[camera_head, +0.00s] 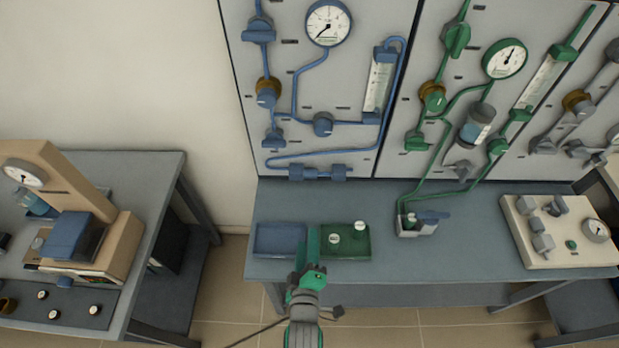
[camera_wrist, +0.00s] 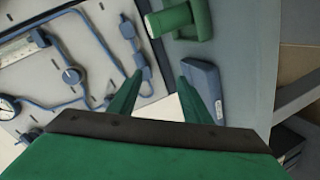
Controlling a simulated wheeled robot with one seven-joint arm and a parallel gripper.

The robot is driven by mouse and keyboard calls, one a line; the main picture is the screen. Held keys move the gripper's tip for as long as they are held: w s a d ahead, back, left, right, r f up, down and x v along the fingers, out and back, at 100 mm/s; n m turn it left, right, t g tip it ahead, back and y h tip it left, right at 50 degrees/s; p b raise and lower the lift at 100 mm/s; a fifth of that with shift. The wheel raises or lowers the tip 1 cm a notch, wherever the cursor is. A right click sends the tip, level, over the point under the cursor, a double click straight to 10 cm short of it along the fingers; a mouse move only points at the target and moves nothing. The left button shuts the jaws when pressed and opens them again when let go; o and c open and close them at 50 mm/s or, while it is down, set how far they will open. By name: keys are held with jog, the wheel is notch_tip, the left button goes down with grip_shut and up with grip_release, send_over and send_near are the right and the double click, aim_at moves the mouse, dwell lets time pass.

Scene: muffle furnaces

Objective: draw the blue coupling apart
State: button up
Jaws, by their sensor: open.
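The blue coupling (camera_head: 317,173) lies level along the bottom edge of the blue-piped panel, as two blue blocks joined end to end. In the wrist view the coupling (camera_wrist: 142,62) shows past the left fingertip, on the right part of the tilted panel. My gripper (camera_head: 313,240) is in front of the panel and lower than the coupling, over the trays. In the wrist view my gripper (camera_wrist: 163,92) is open, with two green fingers apart and nothing between them. The gripper is apart from the coupling. No part of the coupling is clearly hidden.
A blue tray (camera_head: 262,239) and a green tray (camera_head: 361,251) with white-topped pieces lie on the bench (camera_head: 465,240) under my gripper. A green-piped panel (camera_head: 405,100) stands to the right. A small box (camera_head: 405,230) and a beige control unit (camera_head: 517,238) stand farther right.

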aim_at(310, 177)
jog(key=w+n, duration=0.2)
jog(key=w, duration=0.5)
jog(key=w+n, duration=0.1)
jog(key=w, duration=0.7)
jog(key=w+r+n, duration=0.1)
jog(key=w+n, duration=0.1)
jog(key=w, duration=0.5)
jog(key=shift+w+d+r+n, duration=0.1)
jog(key=shift+w+d+n, duration=0.05)
jog(key=shift+n, duration=0.15)
grip_shut()
